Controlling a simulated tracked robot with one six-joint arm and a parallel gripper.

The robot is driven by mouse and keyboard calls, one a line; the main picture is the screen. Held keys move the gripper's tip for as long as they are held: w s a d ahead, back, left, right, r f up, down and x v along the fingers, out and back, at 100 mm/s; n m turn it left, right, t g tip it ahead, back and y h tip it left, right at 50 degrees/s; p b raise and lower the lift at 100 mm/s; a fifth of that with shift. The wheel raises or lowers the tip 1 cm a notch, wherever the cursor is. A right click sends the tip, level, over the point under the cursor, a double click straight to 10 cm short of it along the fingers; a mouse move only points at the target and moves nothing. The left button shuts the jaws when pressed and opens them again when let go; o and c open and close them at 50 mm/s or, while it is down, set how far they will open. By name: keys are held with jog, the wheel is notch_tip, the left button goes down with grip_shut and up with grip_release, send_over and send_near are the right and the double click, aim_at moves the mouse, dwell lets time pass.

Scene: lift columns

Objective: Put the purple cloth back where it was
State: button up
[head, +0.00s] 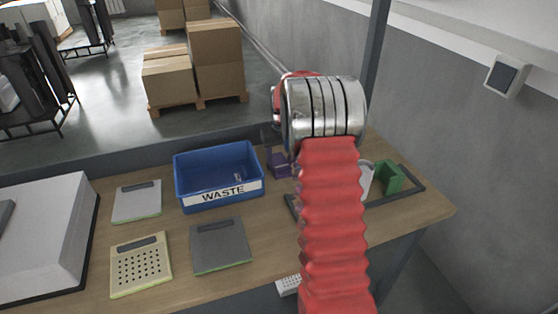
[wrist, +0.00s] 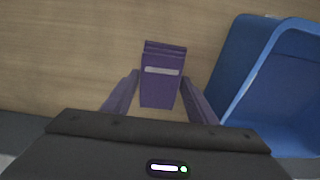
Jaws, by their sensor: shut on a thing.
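The purple cloth (wrist: 162,88) is a folded block with a pale grey stripe, in the middle of the wrist view above the wooden surface. My gripper (wrist: 161,78) has its two purple fingers on either side of it and is shut on it. In the head view a purple shape (head: 279,163) shows just right of the blue bin, partly behind my arm; I cannot tell how much of it is cloth and how much is finger. A dark-framed tray (head: 408,197) on the right holds a green block (head: 389,178) and a white item (head: 367,178), partly hidden by my red arm.
The blue WASTE bin (head: 218,200) stands left of the gripper in the head view; its wall (wrist: 238,65) is at the right in the wrist view. Grey (head: 220,246), yellow (head: 140,265) and pale (head: 137,202) flat items lie on the workbench (head: 268,270). A wall stands behind the right end.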

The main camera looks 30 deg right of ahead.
aim_at(282, 166)
jog(key=o, duration=1)
jog(key=shift+r, duration=0.1)
jog(key=r, duration=0.4)
jog(key=s+r, duration=0.1)
jog(key=r, duration=0.7)
jog(key=shift+s+a, duration=0.2)
jog(key=shift+s, duration=0.15)
